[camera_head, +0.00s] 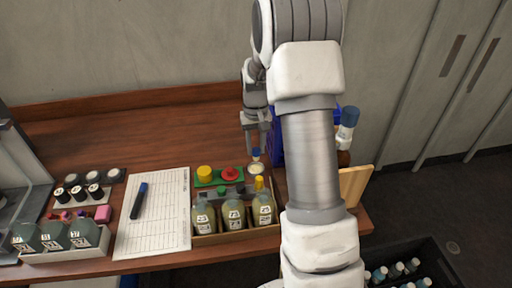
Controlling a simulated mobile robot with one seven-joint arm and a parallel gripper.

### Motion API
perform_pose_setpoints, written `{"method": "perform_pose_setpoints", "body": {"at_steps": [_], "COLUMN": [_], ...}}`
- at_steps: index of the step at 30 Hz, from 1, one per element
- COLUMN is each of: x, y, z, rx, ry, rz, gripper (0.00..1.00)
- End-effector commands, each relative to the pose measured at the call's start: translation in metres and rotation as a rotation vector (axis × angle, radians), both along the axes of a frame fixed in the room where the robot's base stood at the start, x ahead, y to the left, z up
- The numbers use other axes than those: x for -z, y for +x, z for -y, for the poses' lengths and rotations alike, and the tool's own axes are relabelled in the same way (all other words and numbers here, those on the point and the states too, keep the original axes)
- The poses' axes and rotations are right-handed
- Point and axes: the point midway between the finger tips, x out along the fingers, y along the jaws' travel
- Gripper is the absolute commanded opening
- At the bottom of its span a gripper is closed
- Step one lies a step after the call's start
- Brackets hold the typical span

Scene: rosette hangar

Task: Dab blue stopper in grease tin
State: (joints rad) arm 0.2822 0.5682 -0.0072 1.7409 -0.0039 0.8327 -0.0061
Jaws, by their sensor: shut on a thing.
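My gripper (257,145) points down over the right part of the table, shut on the small blue stopper (255,153). Only the lower part of the stopper shows below the fingers. The grease tin (257,168), a small round tin with a pale top, stands just below and in front of the stopper. The stopper appears close above the tin's back edge; I cannot tell whether they touch.
A green tray (205,183) with yellow and red stoppers is left of the tin. A box of labelled bottles (233,212) stands in front. A paper sheet with a marker (139,201) lies left. A blue bin (277,146) and wooden block (354,186) are right.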

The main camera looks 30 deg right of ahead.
Motion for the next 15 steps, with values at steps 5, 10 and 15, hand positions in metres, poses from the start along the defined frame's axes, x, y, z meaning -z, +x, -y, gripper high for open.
{"method": "perform_pose_setpoints", "body": {"at_steps": [5,10,15], "x": [-0.011,-0.020,-0.028], "y": [0.000,0.000,0.000], "z": [0.000,0.000,0.000], "rx": [0.000,0.000,0.000], "ry": [0.000,-0.001,0.000], "rz": [0.001,0.002,0.001], "gripper": [0.00,0.00,0.00]}}
